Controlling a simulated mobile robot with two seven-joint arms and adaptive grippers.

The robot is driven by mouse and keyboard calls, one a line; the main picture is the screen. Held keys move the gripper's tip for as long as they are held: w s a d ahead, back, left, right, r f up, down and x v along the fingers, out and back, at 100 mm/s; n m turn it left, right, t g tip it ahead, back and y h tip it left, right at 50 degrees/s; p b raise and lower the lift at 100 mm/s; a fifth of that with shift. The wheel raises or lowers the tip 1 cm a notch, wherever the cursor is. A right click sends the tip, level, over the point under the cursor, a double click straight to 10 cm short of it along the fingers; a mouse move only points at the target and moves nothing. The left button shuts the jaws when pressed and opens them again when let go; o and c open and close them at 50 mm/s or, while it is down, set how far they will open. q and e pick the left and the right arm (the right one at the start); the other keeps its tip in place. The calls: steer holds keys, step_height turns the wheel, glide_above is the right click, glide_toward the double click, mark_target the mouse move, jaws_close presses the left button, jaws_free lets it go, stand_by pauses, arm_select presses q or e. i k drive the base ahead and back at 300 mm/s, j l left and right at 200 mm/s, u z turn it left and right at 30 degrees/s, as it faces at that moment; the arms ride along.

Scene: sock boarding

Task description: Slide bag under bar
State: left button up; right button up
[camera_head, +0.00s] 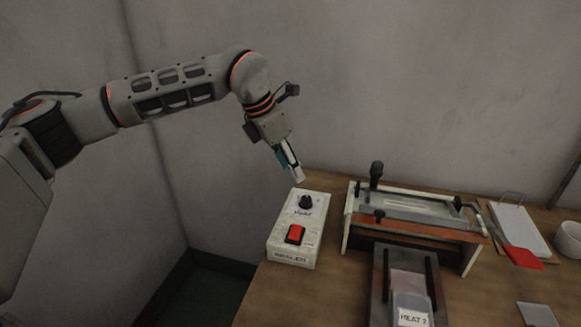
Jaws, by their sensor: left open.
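A pale bag (410,301) with a label reading "HEAT 2" lies on a dark feed tray (381,300) at the bottom of the view. The tray leads up to the front of the sealer (386,229), a frame with a reddish-brown front strip and a light bar (411,205) across its top. A dark knobbed handle (376,175) stands up at the sealer's left. The bag's far end lies near the sealer's front; its exact edge is hard to make out. My left gripper (294,169) is open and empty, above and behind the sealer control box, away from the bag. My right gripper is out of view.
The white control box (294,257) with a dark knob and red switch stands left of the sealer. On the right are a white clipboard-like board (517,226), a red piece (523,258), a white bowl (569,241) and a grey square (537,314). A wall stands behind the table.

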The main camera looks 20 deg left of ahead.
mark_target(410, 306)
steer(key=k+l, duration=0.2)
steer(key=k, duration=0.3)
steer(key=k+l, duration=0.2)
steer(key=k, duration=0.25)
steer(key=k+l, duration=0.2)
steer(key=k, duration=0.3)
